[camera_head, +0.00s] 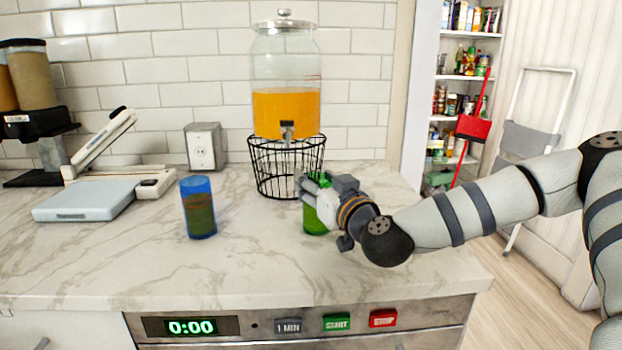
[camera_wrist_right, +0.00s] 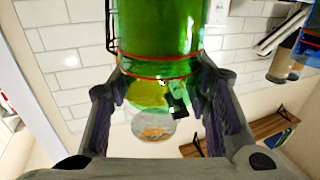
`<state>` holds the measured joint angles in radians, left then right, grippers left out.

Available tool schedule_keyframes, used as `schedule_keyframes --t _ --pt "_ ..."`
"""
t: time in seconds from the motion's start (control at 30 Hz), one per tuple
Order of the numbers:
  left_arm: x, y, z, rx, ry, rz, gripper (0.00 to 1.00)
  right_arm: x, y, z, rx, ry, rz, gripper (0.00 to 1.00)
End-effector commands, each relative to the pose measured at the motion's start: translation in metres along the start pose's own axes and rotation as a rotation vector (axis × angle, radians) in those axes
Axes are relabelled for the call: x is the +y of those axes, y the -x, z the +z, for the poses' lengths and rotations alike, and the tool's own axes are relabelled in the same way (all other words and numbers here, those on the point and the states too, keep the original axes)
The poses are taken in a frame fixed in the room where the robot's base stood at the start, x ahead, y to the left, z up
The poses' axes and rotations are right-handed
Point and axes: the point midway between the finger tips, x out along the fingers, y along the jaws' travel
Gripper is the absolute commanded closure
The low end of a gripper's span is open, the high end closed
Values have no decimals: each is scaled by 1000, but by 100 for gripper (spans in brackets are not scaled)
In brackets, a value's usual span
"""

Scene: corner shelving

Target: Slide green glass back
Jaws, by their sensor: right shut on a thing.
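The green glass (camera_head: 315,218) stands on the marble counter in front of the black wire stand, partly hidden behind my right gripper in the head view. My right gripper (camera_head: 312,190) comes in from the right and is shut on the glass. In the right wrist view the green glass (camera_wrist_right: 160,35) fills the space between the two fingers of my right gripper (camera_wrist_right: 160,105), one on each side of it. My left gripper is not in view.
A blue glass (camera_head: 198,208) stands to the left. The juice dispenser (camera_head: 286,75) sits on its wire stand (camera_head: 270,175) close behind the green glass. A pale slicer-like device (camera_head: 88,200) lies farther left. The counter's front edge has buttons below; its front middle is clear.

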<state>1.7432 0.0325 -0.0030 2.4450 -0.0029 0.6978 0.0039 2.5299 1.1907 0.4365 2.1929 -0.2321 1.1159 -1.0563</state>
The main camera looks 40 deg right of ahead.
Motion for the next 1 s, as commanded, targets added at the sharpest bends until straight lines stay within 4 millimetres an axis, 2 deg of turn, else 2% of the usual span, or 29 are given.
schedule_keyframes --t 0.07,0.7,1.0 --pt "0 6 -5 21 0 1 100 6 3 -3 3 -2 3 96" --pt "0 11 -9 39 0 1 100 51 16 -1 -2 0 14 96" --pt "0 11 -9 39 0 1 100 63 21 0 0 -6 2 96"
